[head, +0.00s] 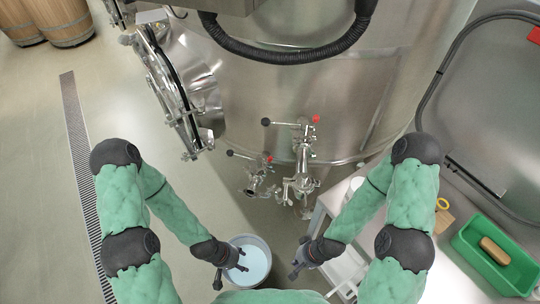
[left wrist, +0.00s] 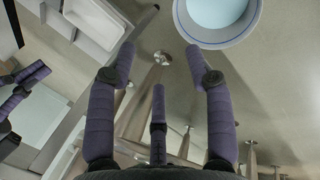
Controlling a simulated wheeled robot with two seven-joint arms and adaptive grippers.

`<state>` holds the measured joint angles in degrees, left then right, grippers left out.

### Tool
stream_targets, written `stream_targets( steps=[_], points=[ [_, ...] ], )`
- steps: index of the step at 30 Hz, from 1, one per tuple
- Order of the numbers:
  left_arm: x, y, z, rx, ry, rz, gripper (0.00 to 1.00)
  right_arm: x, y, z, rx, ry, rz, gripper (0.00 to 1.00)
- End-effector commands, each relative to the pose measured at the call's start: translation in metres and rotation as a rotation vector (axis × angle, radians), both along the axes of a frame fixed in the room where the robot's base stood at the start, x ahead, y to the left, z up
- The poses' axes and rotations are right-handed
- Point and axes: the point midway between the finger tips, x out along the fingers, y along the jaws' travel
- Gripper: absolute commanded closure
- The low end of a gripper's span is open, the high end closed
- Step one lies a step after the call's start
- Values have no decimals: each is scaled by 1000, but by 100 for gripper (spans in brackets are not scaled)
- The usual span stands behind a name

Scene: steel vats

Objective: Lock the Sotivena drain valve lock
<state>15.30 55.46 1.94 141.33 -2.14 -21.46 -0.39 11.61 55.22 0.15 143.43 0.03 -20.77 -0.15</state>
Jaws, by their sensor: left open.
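Two steel drain valves stick out low from the front of the steel vat (head: 300,95). The larger valve (head: 302,165) has a lever with a black knob and a red knob. The smaller valve (head: 258,178), left of and below it, also has a black-knobbed lever and a red knob. No name is readable, so I cannot tell which is the Sotivena one. My left gripper (head: 232,268) is open and empty beside the bucket, below and apart from the valves; its fingers show in the left wrist view (left wrist: 160,75). My right gripper (head: 297,262) looks open and empty below the larger valve.
A bucket of pale liquid (head: 268,245) stands on the floor by my left gripper. A round vat door (head: 180,90) stands out at the left. A green tray (head: 475,255) with a brown block lies on the right counter. A floor drain grate (head: 75,140) runs at the left.

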Motion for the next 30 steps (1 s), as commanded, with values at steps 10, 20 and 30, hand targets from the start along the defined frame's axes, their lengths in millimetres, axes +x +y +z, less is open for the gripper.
stream_targets(
  steps=[10, 20, 30],
  points=[
    [81, 7, 23, -4, -280, -137, 48, 0, 0, 22, 0, 0, 0, 100],
    [201, -5, 68, 20, -774, -441, 48, 0, 0, 21, 0, 0, 0, 100],
    [272, -31, 140, 75, -1242, -789, 48, 0, 0, 21, 0, 0, 0, 100]
  ],
)
